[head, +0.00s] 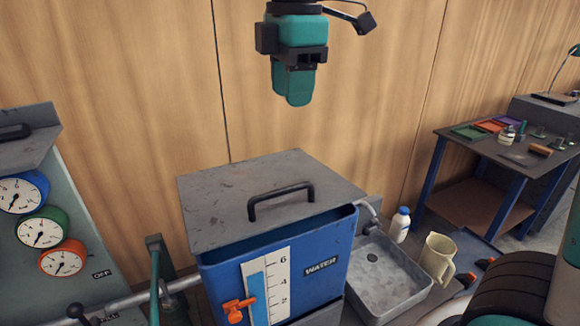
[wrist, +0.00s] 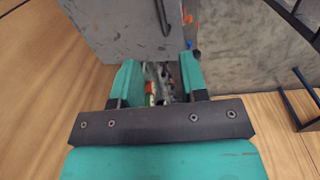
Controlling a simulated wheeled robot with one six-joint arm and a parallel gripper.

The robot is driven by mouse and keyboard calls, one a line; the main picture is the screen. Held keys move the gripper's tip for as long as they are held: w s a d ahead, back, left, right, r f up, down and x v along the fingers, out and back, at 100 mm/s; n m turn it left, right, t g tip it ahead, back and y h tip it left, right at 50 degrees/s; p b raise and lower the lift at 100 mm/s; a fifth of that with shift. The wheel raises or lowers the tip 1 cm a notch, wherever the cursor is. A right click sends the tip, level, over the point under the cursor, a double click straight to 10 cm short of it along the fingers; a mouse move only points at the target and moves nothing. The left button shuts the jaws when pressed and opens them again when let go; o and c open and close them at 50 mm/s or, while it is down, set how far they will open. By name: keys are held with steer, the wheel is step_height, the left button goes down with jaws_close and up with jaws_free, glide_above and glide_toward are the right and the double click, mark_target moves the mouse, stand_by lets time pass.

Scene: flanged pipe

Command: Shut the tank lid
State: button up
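The tank (head: 225,285) is a blue box marked WATER with a level scale on its front. Its grey lid (head: 220,205), with a black bar handle (head: 282,200), lies over the top. A strip of blue rim and a dark gap show under the lid's right and front edges, so it looks slightly raised; how far is hard to tell. My gripper (head: 296,95) hangs above and behind the lid, clear of it, pointing down. In the wrist view, its teal fingers (wrist: 160,75) are apart with nothing held between them. The lid (wrist: 110,30) also shows there, beyond the fingertips.
A gauge panel (head: 85,245) stands left of the tank. A grey sink (head: 385,280) with a tap is to the right, near a white bottle (head: 399,225) and a cream jug (head: 437,258). An orange valve (head: 237,310) is on the tank front. A wooden wall is behind.

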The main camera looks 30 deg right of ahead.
steer(key=f+p, duration=0.1)
steer(key=f, duration=0.4)
steer(key=w+f, duration=0.1)
steer(key=f, duration=0.5)
steer(key=f+p, duration=0.1)
steer(key=f, duration=0.4)
steer(key=shift+w+f+p, duration=0.15)
steer(key=shift+f+p, duration=0.2)
jaws_close()
steer(key=c, duration=0.7)
jaws_free()
steer(key=o, duration=0.7)
